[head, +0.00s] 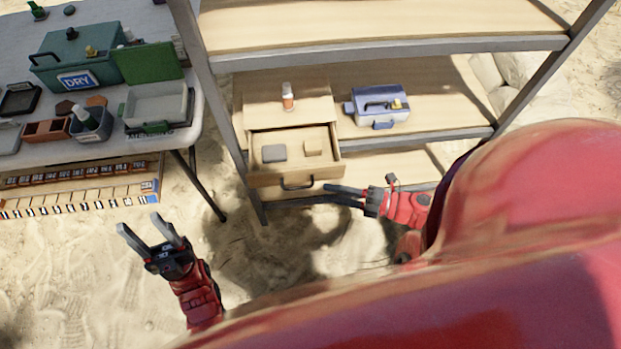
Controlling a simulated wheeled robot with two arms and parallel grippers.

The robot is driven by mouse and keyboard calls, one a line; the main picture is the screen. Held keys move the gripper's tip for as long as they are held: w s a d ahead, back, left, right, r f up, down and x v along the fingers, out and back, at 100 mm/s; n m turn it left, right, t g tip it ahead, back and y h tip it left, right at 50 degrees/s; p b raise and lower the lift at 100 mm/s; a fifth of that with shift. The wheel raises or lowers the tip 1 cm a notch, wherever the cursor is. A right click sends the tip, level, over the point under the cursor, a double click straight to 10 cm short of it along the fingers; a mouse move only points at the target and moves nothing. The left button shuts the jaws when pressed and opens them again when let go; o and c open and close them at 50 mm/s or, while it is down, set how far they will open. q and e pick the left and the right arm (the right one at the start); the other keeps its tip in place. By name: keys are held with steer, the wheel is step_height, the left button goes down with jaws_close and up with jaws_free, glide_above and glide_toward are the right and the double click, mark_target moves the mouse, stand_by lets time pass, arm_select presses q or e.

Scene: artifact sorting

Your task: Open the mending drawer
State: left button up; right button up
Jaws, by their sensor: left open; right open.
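The mending drawer (264,178) is a light wooden drawer on the shelf rack, under a wooden cabinet top. It is pulled out toward me, and its inside shows. A flat grey block (274,153) and a small tan block (313,147) lie in it. Its dark bar handle (297,185) is on the front panel. My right gripper (343,194) is open, just right of the handle, with its fingers pointing left; I see no grip on the handle. My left gripper (152,235) is open and empty over the sand, left of and nearer than the drawer.
A small bottle (287,96) stands on the cabinet top. A blue-grey toolbox (380,107) sits right of it on the shelf. Metal rack posts (222,119) frame the drawer. A table (60,155) at left holds a green DRY box (77,58) and trays. Sand lies in front.

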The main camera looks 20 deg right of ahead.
steer(key=v, duration=0.8)
steer(key=shift+s+d, duration=0.15)
